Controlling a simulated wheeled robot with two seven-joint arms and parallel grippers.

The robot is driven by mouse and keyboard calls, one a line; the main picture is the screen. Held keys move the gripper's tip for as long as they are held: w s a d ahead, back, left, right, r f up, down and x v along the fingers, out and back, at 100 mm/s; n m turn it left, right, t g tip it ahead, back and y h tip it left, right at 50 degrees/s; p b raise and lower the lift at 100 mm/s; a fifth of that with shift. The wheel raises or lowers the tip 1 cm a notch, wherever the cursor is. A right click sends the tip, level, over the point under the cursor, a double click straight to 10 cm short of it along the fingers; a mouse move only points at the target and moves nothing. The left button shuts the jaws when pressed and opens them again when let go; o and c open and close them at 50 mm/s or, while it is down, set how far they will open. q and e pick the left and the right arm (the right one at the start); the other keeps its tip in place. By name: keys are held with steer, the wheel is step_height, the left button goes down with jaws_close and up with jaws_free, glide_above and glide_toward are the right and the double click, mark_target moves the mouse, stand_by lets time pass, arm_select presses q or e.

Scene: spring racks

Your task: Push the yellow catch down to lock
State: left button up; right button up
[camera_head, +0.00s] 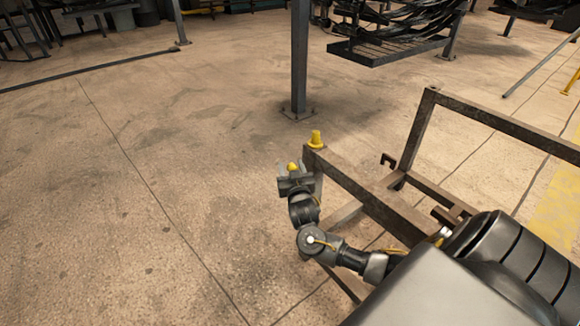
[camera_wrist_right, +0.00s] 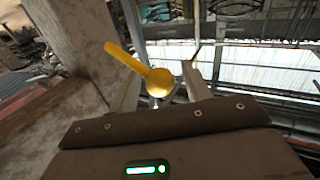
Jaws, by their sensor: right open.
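The yellow catch shows in the right wrist view as a round knob (camera_wrist_right: 160,83) with a flat arm slanting to the upper left. In the head view a yellow end (camera_head: 292,166) shows at my right gripper (camera_head: 292,169), beside the rack's corner post. A second yellow piece (camera_head: 315,139) stands upright on top of that post. My right gripper is open, its two fingers on either side of the knob in the wrist view. I cannot tell whether they touch it. My left gripper is not in view.
The brown metal rack frame (camera_head: 370,195) stands right of my right gripper, with a hook-like bracket on it. A grey column (camera_head: 299,60) rises behind. A dark rack with springs (camera_head: 390,45) stands at the back. The floor to the left is clear.

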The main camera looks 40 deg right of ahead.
steer(key=shift+x, duration=1.05)
jaws_close()
